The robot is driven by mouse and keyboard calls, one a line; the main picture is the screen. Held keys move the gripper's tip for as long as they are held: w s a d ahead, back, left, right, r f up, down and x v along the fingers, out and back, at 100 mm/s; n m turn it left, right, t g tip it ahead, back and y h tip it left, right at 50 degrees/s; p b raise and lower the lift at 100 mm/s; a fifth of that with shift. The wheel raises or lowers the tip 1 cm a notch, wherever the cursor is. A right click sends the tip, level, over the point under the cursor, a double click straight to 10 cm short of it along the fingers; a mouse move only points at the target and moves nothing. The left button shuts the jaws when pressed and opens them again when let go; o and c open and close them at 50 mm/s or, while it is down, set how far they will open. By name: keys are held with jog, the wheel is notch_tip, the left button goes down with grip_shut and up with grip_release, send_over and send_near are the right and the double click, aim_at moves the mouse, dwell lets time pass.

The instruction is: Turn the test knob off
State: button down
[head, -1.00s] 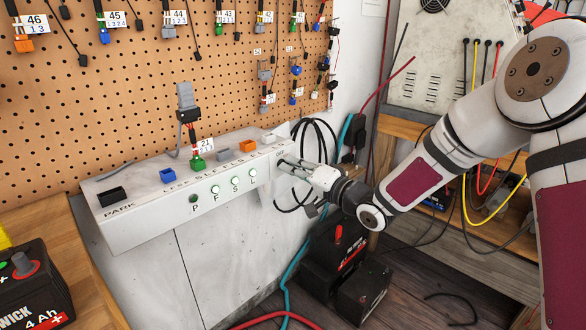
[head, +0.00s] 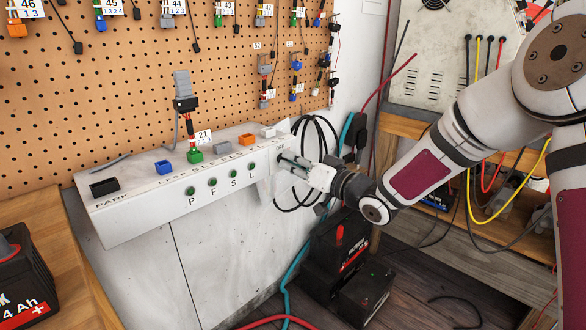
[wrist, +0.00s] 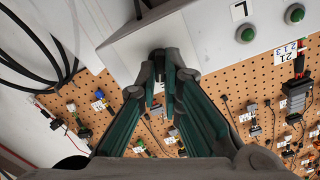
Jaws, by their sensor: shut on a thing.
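The white test console (head: 150,212) stands against the pegboard, with a row of small round lamps on its front marked P, F, S and L. The lamps, such as the one above F (head: 212,181), look dark green and unlit. My gripper (head: 285,161) is at the right end of the console's front, beside small lettering that seems to read OFF. It is shut on the test knob, which the fingers almost wholly hide. In the wrist view the fingertips (wrist: 167,62) are close together against the console face, so the knob's angle cannot be told.
Coloured sockets line the console's top, and a green plug (head: 195,155) with tag 21 sits in one. Black cables (head: 325,140) loop beside my gripper. Black batteries (head: 338,240) stand on the floor below. A workbench (head: 60,240) edges in at left.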

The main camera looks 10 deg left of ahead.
jog(key=n+b, duration=0.3)
jog(key=n, duration=0.1)
jog(key=shift+n, duration=0.4)
dwell(0.4)
jog(key=c, duration=1.7)
grip_release()
jog(key=shift+s, duration=0.1)
jog(key=v, duration=1.2)
